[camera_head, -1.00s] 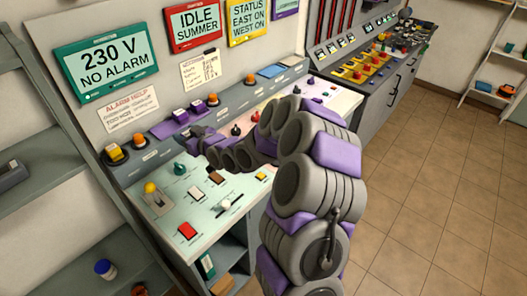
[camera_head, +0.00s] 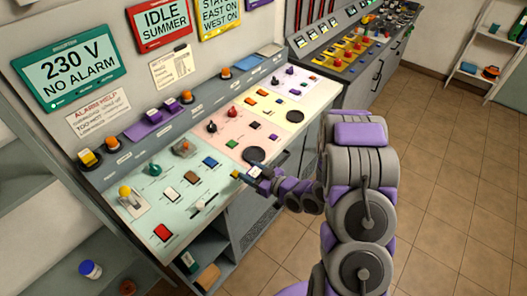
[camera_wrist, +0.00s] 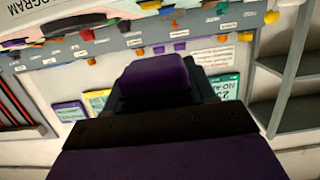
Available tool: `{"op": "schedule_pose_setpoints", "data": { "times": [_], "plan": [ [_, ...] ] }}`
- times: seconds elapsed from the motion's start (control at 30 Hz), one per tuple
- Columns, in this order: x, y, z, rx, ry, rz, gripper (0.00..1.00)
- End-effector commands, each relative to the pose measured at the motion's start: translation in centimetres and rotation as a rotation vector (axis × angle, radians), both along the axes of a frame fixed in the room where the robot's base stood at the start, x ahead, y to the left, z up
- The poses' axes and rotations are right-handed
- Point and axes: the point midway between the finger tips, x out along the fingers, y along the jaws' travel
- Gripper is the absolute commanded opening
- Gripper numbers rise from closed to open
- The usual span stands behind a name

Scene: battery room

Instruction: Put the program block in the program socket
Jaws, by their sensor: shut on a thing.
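My gripper (camera_head: 254,173) is at the front edge of the sloped console (camera_head: 120,200), low beside the pale green and pink sections. In the wrist view it is shut on a purple block with rounded edges (camera_wrist: 158,80), which I take for the program block. Dark jaw parts surround its base. In the head view the held block is too small to tell clearly. I cannot make out the program socket itself in either view.
The console carries a red button (camera_head: 163,232), a blue button (camera_head: 210,162), a yellow-knobbed lever (camera_head: 126,192) and dark round discs (camera_head: 254,154). A purple pad (camera_head: 158,116) lies on the ledge behind. Shelves stand at left; tiled floor (camera_head: 450,170) is clear at right.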

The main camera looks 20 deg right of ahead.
Motion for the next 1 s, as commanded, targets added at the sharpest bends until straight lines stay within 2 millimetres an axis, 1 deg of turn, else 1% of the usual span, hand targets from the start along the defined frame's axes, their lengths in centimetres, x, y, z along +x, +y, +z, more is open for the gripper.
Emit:
{"op": "schedule_pose_setpoints", "data": {
  "times": [0.1,0.4,0.6,0.73,1.0],
  "plan": [
    [2.2,-0.6,-0.2,0.001,-0.007,-0.002,0.23],
    [8.6,-1.1,-0.7,-0.004,-0.009,-0.001,0.23],
    [12.3,-1.7,-1.2,-0.002,-0.004,-0.002,0.23],
    [13.9,-2.2,-1.3,-0.002,-0.004,-0.001,0.23],
    [15.3,-2.5,-1.4,-0.002,-0.004,-0.002,0.23]
  ]
}}
